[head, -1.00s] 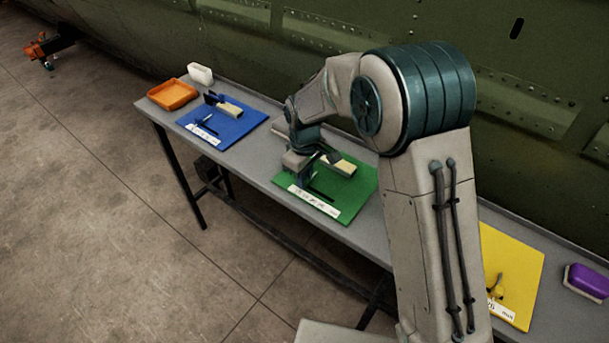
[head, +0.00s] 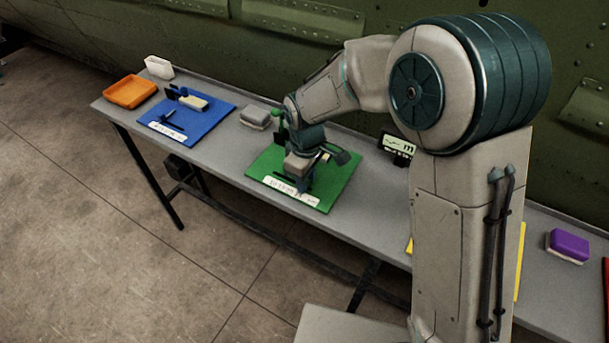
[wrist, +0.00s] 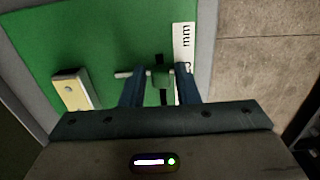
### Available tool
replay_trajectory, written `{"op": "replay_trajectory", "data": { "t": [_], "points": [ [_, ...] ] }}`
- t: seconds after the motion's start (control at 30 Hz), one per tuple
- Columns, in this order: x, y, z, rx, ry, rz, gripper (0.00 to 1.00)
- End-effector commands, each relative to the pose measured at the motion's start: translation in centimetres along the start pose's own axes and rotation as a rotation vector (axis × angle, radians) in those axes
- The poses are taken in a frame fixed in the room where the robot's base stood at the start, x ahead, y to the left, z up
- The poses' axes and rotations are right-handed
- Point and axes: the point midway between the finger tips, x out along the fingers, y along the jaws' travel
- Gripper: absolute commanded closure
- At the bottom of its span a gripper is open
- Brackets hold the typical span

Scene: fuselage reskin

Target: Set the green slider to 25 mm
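The green board (head: 262,165) lies on the bench under my gripper (head: 301,187), which hides its slider in the head view. In the wrist view the green slider block (wrist: 160,78) sits on a dark slot beside a white scale strip (wrist: 183,40) marked "mm". My gripper (wrist: 159,71) straddles the block, one blue finger on each side. Narrow gaps seem to show between fingers and block, so it looks open. A pale bar runs past the left finger. The slider's exact reading cannot be made out.
A cream block (wrist: 75,92) is fixed on the green board. A blue board (head: 200,122), an orange tray (head: 130,91) and a grey block (head: 254,117) lie to the left. A small display (head: 398,146) stands behind. A purple block (head: 568,245) lies right.

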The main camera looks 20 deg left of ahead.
Motion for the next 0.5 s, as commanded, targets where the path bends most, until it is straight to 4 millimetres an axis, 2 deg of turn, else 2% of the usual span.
{"op": "replay_trajectory", "data": {
  "t": [0.33,0.5],
  "points": [
    [-0.2,-0.1,-0.2,-0.002,0.004,0.001,0.6],
    [-2.0,0.0,-0.2,-0.001,0.008,0.003,0.6]
  ]
}}
